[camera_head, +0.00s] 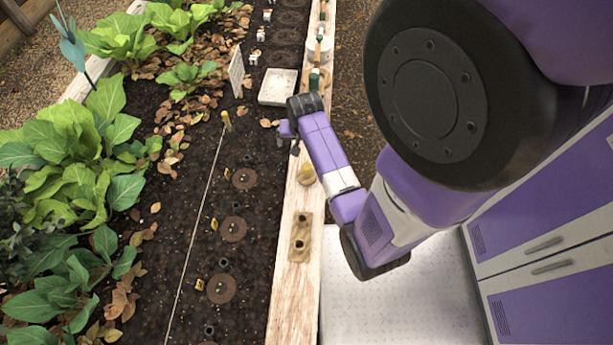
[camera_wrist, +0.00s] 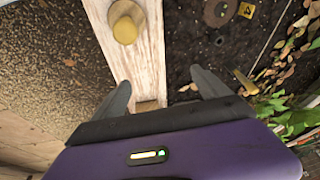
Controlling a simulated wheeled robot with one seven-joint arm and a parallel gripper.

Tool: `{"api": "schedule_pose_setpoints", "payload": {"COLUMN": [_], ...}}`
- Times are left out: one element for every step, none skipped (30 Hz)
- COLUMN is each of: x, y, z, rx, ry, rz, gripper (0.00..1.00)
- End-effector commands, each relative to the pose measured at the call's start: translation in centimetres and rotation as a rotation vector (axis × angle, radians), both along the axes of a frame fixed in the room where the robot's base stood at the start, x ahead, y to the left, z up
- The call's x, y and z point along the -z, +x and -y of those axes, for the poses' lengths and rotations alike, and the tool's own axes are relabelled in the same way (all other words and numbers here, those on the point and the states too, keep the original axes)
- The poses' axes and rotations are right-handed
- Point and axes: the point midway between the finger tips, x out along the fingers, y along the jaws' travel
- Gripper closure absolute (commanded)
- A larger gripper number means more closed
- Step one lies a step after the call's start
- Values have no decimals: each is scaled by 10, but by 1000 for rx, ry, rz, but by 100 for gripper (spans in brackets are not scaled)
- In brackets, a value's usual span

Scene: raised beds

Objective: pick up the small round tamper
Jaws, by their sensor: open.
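The small round tamper (camera_head: 306,175) is a yellowish wooden piece with a round top, standing on the pale plank edge (camera_head: 282,290) of the raised bed. It also shows in the wrist view (camera_wrist: 126,28), near the top, beyond my fingertips and toward the left finger's side. My gripper (camera_wrist: 160,86) is open there, with nothing held between its fingers. In the head view my gripper (camera_head: 287,135) is over the bed side of the plank, farther along it than the tamper; its fingers are partly hidden by my wrist.
A wooden plate with holes (camera_head: 301,237) lies on the plank nearer me. A white tray (camera_head: 278,101) sits on the soil beyond my gripper. Green-topped items (camera_head: 314,79) and others stand farther along the plank. A wooden peg (camera_head: 227,121) with a string stands in the soil. Leafy plants (camera_head: 75,150) fill the left.

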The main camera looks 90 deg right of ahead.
Motion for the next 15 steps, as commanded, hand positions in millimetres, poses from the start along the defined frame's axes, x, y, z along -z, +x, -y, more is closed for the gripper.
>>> {"api": "schedule_pose_setpoints", "payload": {"x": [8,12,15,17,19,21,22,23,25,27,29,34,37,40,45], "y": [-8,-12,-16,-19,-21,-24,-25,-27,-28,-28,-29,-29,-29,-29,-29], "z": [-5,-11,-19,-26,-32,-39,-43,-47,-50,-52,-54,-55,-55,-54,-55], "rx": [38,57,79,91,102,114,120,125,130,134,136,137,138,137,137], "ry": [74,120,172,207,238,272,291,308,323,331,338,342,342,341,342], "rz": [-15,-25,-37,-45,-53,-63,-69,-73,-78,-81,-83,-84,-84,-84,-84], "gripper": [14,14,14,14,14,14,14,14,14,14,14,14,14,14,14]}}
